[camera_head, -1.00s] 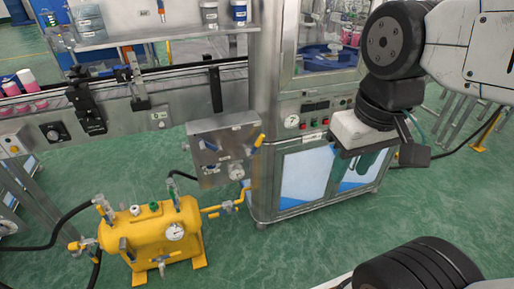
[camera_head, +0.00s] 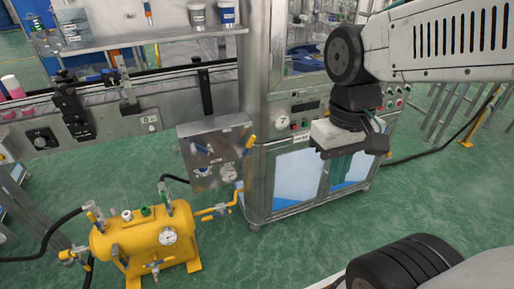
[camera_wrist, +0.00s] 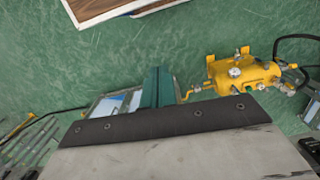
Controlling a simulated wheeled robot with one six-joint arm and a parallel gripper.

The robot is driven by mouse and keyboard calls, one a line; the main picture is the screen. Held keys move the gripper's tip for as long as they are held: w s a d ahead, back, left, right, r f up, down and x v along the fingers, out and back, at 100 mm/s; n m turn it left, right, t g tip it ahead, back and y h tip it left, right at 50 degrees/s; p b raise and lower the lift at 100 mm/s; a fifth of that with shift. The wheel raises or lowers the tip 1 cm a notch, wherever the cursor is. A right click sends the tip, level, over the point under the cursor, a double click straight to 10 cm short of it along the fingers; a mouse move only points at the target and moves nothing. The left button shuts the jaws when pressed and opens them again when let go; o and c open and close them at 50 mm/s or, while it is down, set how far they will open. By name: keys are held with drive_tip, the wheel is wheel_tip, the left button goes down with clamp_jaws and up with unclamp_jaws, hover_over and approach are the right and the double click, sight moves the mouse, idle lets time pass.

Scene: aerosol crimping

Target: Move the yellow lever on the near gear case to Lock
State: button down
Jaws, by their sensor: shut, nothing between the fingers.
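A grey metal case (camera_head: 207,164), which I take for the gear case, is mounted at the front left of the machine in the head view. A yellow lever (camera_head: 251,143) tilts up at its right edge, and a blue handle (camera_head: 201,148) is on its face. The Lock marking is too small to read. My gripper (camera_head: 341,170) hangs to the right of the case, fingers down, in front of the machine's lower cabinet and apart from the lever. The teal fingers (camera_wrist: 158,88) are together and empty in the wrist view. I cannot make out the lever there.
A yellow tank (camera_head: 145,236) with gauge, valves and hoses stands on the floor below the case; it also shows in the wrist view (camera_wrist: 240,72). The conveyor (camera_head: 150,105) runs left of the machine cabinet (camera_head: 297,180). Green floor in front is open.

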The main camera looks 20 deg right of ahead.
drive_tip(key=w+d+f+m+t, duration=0.35)
drive_tip(key=w+f, duration=0.55)
drive_tip(key=f, duration=0.5)
drive_tip(key=w+d+f+m+t+y, duration=0.1)
drive_tip(key=w+d+f+m+t, duration=0.25)
drive_tip(key=w+f, duration=0.85)
drive_tip(key=w+d+f+m+t, duration=0.25)
drive_tip(key=w+f+m, duration=0.35)
drive_tip(key=f, duration=1)
drive_tip(key=w+a+r+m+t+y, duration=0.25)
drive_tip(key=w+r+m+t, duration=0.45)
drive_tip(key=r+t, duration=0.4)
drive_tip(key=w+a+r, duration=0.3)
drive_tip(key=w+a, duration=0.2)
drive_tip(key=w, duration=0.4)
drive_tip(key=shift+w+r+m, duration=0.15)
drive_tip(key=shift+r+m, duration=0.15)
drive_tip(key=shift+m, duration=0.1)
